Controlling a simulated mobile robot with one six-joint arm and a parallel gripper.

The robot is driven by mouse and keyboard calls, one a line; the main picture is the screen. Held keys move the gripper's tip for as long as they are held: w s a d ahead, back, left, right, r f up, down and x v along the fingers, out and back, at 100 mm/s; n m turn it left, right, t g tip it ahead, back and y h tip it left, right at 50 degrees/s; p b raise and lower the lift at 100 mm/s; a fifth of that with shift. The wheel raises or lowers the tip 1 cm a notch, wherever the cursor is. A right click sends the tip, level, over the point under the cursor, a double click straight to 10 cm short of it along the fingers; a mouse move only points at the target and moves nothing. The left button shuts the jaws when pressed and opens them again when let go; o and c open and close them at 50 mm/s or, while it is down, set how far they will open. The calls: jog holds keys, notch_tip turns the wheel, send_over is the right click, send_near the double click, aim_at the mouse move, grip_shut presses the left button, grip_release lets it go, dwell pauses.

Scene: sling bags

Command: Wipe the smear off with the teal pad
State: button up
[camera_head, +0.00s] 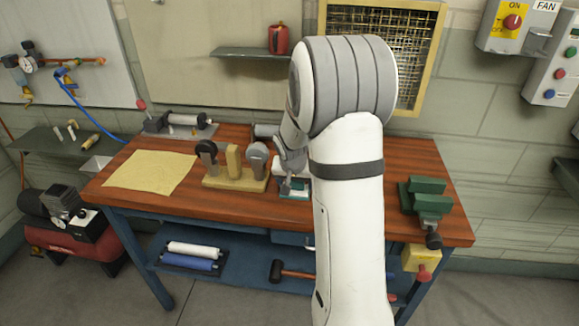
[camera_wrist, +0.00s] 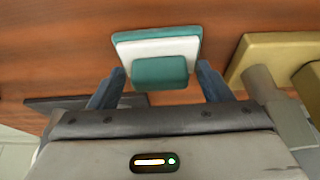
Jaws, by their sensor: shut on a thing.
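The teal pad (camera_wrist: 160,72) has a white middle layer and a teal block handle, and it sits low over the brown wooden bench top (camera_wrist: 55,40). My gripper (camera_wrist: 161,70) has its blue fingers on either side of the handle and is shut on it. In the head view the pad (camera_head: 296,194) shows partly, beside my arm near the middle of the bench. I cannot tell whether its underside touches the wood. I cannot make out a smear in either view; my arm hides part of the bench.
A tan stand (camera_head: 236,181) with upright dark round pieces is just left of the pad in the head view. A yellow cloth (camera_head: 150,171) lies at the bench's left, and a green vise (camera_head: 427,196) is at the right. The front left bench top is clear.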

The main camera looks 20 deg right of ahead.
jog(key=shift+w+a+f, duration=0.15)
jog(key=shift+w+a, duration=0.05)
jog(key=shift+a, duration=0.2)
jog(key=shift+r+p, duration=2.05)
jog(key=shift+r, duration=2.2)
